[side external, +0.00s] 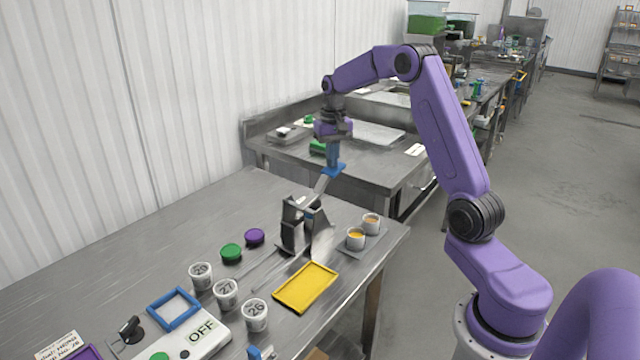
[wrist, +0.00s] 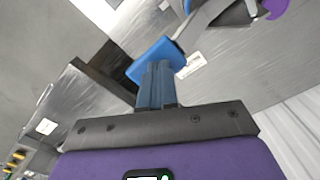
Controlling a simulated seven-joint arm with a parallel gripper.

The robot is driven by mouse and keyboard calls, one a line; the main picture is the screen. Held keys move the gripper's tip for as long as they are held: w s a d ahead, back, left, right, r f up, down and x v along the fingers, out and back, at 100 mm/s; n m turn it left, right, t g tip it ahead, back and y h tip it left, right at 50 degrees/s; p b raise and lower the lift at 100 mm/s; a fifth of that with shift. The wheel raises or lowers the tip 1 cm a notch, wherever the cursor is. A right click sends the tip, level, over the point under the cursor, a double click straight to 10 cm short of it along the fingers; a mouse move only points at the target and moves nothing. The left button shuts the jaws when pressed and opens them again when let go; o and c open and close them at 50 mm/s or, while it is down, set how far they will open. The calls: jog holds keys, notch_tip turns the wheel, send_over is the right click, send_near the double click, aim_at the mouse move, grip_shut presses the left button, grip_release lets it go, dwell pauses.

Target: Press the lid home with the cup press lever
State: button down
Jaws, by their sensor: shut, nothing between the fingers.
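The cup press (side external: 292,226) stands on the near steel table, a dark metal frame with its lever (side external: 321,186) raised at a slant. The lever ends in a blue handle pad (side external: 336,171), which also shows in the wrist view (wrist: 150,60). My gripper (side external: 333,164) is shut and empty, pointing down, with its blue fingertips at the pad. In the wrist view the fingers (wrist: 157,75) overlap the pad; I cannot tell for certain whether they touch it. Any cup or lid inside the press is hidden by its frame.
Left of the press lie a purple lid (side external: 255,236) and a green lid (side external: 231,252), with several numbered white cups (side external: 226,294) nearer. A yellow tray (side external: 305,287) lies in front. Two filled cups (side external: 356,239) stand close on the right. A second table (side external: 362,172) is behind.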

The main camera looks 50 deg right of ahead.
jog(key=shift+a+r, duration=0.1)
jog(key=shift+r, duration=1.25)
jog(key=shift+a, duration=0.2)
jog(key=s+a+r+n, duration=0.1)
jog(key=s+a+n, duration=0.35)
jog(key=a, duration=0.65)
jog(key=s+a+r+n, duration=0.1)
jog(key=s+a+n, duration=0.4)
jog(key=a, duration=0.7)
jog(key=s+a+f+n, duration=0.2)
jog(key=s+n, duration=0.2)
jog(key=s, duration=0.9)
jog(key=s+a+f+n, duration=0.1)
jog(key=s+n, duration=0.4)
jog(key=s, duration=0.7)
jog(key=shift+s+a+f, duration=0.35)
jog(key=shift+a, duration=0.4)
